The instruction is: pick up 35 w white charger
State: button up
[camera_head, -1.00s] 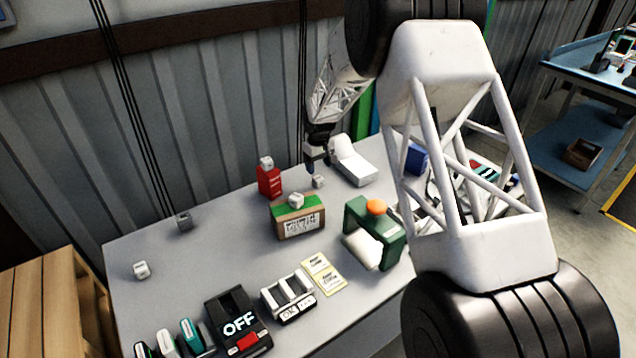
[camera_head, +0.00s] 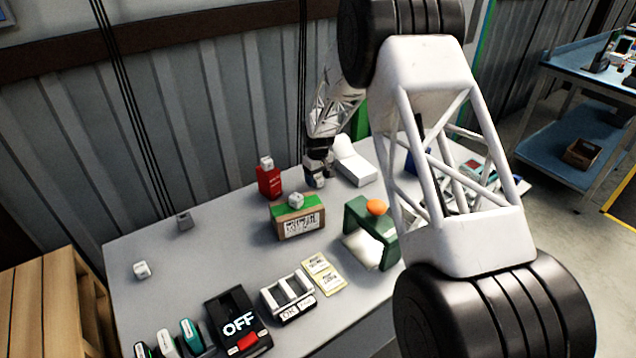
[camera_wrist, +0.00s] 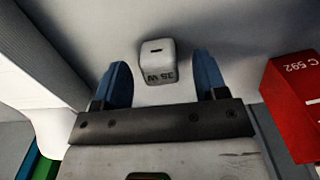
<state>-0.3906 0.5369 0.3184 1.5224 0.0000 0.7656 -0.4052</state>
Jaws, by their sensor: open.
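The white charger (camera_wrist: 157,62) marked "35 W" lies on the grey table, near the top middle of the wrist view. My gripper (camera_wrist: 162,80) is open, its two blue fingers on either side of the charger's lower part as pictured. In the head view my gripper (camera_head: 315,180) is low over the table's back part, between the red box and a white device. There the charger is hidden behind my gripper.
A red box (camera_head: 268,181) with a white cube on top stands left of my gripper, and it shows at the right in the wrist view (camera_wrist: 295,105). A white device (camera_head: 354,166) lies close on the right. A brown and green carton (camera_head: 298,222) stands in front.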

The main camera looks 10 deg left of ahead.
aim_at(318, 177)
jog(key=shift+f, duration=0.55)
jog(key=c, duration=1)
jog(key=shift+r, duration=0.2)
notch_tip(318, 177, up, 10)
jog(key=shift+f, duration=0.15)
dwell(0.6)
